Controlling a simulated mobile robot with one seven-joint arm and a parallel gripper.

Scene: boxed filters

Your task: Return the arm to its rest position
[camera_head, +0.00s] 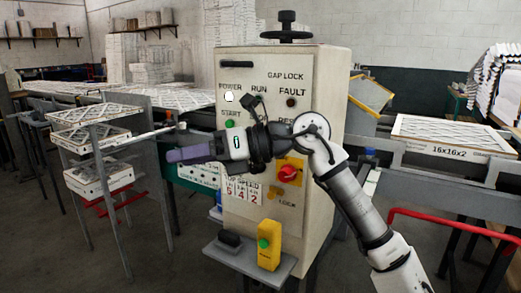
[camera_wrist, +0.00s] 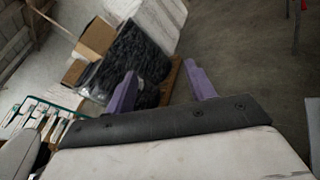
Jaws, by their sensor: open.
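My arm reaches up from the lower right in the head view, bent at the elbow in front of a beige control cabinet (camera_head: 262,70). My gripper (camera_head: 176,155) points left, in front of the cabinet's left side, with purple fingers. In the wrist view my gripper (camera_wrist: 160,85) shows two purple fingers standing apart with nothing between them. The arm hides part of the cabinet's front, including some labels near the middle.
A yellow box (camera_head: 269,245) and a dark item (camera_head: 230,240) sit on the cabinet's low shelf. A rack with boxed filters (camera_head: 90,180) stands at the left. A conveyor with a 16x16x2 filter (camera_head: 450,137) and a red rail (camera_head: 450,222) are at the right.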

